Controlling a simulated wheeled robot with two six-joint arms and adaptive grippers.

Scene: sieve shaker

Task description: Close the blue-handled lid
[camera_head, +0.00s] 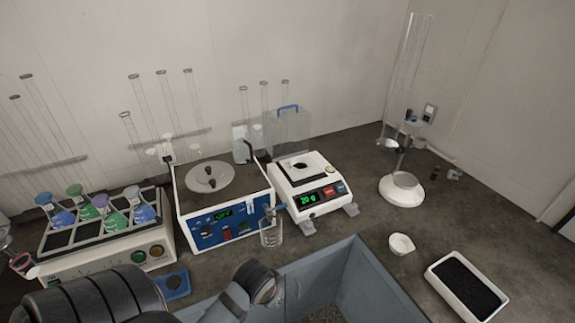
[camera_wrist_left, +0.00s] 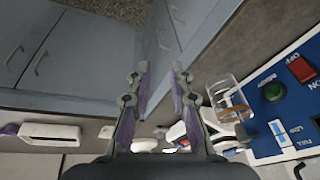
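The blue-handled lid (camera_head: 288,128) is a clear, box-like cover standing raised at the back of the white balance (camera_head: 302,176) in the head view. Its blue handle (camera_head: 288,107) is at the top. The balance's pan area is uncovered, and its green display is lit. My left arm comes in at the bottom of the head view, low in front of the instruments and well apart from the lid; its fingers are not clear there. In the left wrist view my left gripper (camera_wrist_left: 159,70) has its two fingers apart with nothing between them. The lid does not show there. My right gripper is not in view.
A glass beaker (camera_head: 271,234) stands before the blue-fronted stirrer (camera_head: 222,199). A flask rack (camera_head: 104,237) is at left. A tall glass cylinder (camera_head: 408,65) on a stand, a small white dish (camera_head: 402,244) and a black-filled tray (camera_head: 467,287) are at right. Bench between balance and stand is clear.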

